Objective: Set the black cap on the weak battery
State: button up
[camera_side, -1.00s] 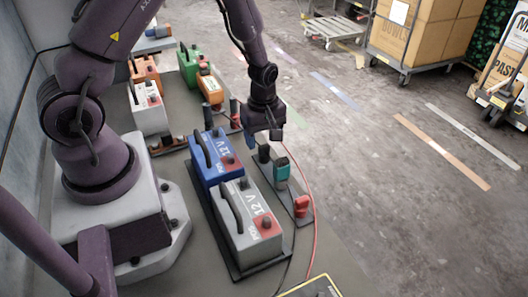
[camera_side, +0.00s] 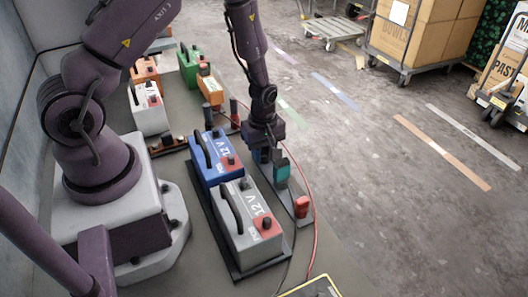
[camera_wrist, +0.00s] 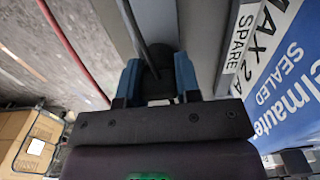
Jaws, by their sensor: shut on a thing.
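The black cap (camera_wrist: 156,66) sits between the two blue fingers of my gripper (camera_wrist: 157,80) in the wrist view. In the side view my gripper (camera_side: 263,155) is low at the far end of the narrow cap rack (camera_side: 292,192), and it hides most of the cap there. It is shut on the cap, which appears still down at the rack. A blue 12 V battery (camera_side: 215,172) and a grey 12 V battery (camera_side: 240,245) stand on a dark tray (camera_side: 266,269) left of the rack. I cannot tell which one is weak.
A teal cap (camera_side: 281,171) and a red cap (camera_side: 302,206) stand on the rack close to my gripper. A red cable (camera_side: 316,230) runs along its right. Green (camera_side: 188,66), orange (camera_side: 209,90) and white (camera_side: 148,112) units stand behind.

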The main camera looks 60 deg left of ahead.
notch_tip(320, 180, up, 14)
dwell(1.3)
jog(key=s+a+n, duration=0.1)
jog(key=s+n, duration=0.1)
jog(key=s, duration=0.1)
jog(key=s+a+r+n, duration=0.1)
jog(key=s+a+n, duration=0.1)
jog(key=s, duration=0.2)
jog(key=s+a+n, duration=0.1)
jog(key=s, duration=0.2)
jog(key=shift+s+a+r+n, duration=0.2)
jog(key=shift+s+r+n, duration=0.1)
jog(key=shift+r+n, duration=0.1)
jog(key=shift+f, duration=0.1)
jog(key=shift+f, duration=2)
